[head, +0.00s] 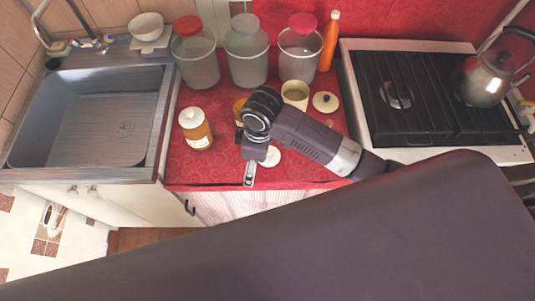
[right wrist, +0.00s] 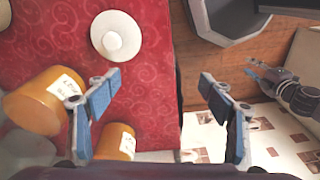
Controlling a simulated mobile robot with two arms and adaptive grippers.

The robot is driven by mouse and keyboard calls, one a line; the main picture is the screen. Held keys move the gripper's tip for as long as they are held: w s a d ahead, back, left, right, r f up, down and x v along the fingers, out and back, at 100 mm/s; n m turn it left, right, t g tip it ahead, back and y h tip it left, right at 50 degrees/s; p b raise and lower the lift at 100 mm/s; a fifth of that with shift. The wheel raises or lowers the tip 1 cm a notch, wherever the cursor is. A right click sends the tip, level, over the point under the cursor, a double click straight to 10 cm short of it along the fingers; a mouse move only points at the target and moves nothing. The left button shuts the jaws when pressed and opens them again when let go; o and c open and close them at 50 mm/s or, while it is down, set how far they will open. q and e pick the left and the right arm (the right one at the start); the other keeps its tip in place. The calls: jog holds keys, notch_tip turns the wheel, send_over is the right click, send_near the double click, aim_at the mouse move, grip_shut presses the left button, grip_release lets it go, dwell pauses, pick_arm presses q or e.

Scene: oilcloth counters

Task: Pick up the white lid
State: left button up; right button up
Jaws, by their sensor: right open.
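The white lid (head: 271,156) lies on the red counter near its front edge, partly hidden by my right gripper in the head view. In the right wrist view the lid (right wrist: 115,37) is round and flat with a knob in the middle. My right gripper (head: 249,172) hangs over the counter edge beside the lid. In the right wrist view its fingers (right wrist: 158,97) are spread wide with nothing between them, and the lid is ahead to the left, untouched. What looks like my left gripper (right wrist: 262,72) shows small at the right, its jaws unclear.
A honey jar with a white cap (head: 195,130) stands left of my right gripper. A second amber jar (head: 239,107) is partly hidden behind it. A cream pot (head: 295,93) and a dark-knobbed lid (head: 326,102) are behind. The sink (head: 90,118) is left, the stove (head: 425,95) right.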

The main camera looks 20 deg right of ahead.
aim_at(269, 155)
jog(key=w+d+r+h, duration=0.1)
jog(key=d, duration=0.1)
jog(key=w+d+r+n+h, duration=0.1)
jog(key=w, duration=0.1)
jog(key=w+d+r+n, duration=0.1)
jog(key=d, duration=0.1)
jog(key=shift+w+d+g+h, duration=0.3)
jog(key=shift+w+g+h, duration=0.05)
jog(key=shift+g+h, duration=0.05)
notch_tip(269, 155, down, 8)
jog(key=shift+s+d+r+p, duration=0.15)
jog(key=shift+p, duration=0.95)
pick_arm(q)
jog(key=shift+s+a+r, duration=0.1)
jog(key=shift+s+r, duration=0.75)
jog(key=shift+r, duration=0.05)
pick_arm(e)
jog(key=shift+c, duration=0.4)
jog(key=c, duration=1)
jog(key=shift+o, duration=0.2)
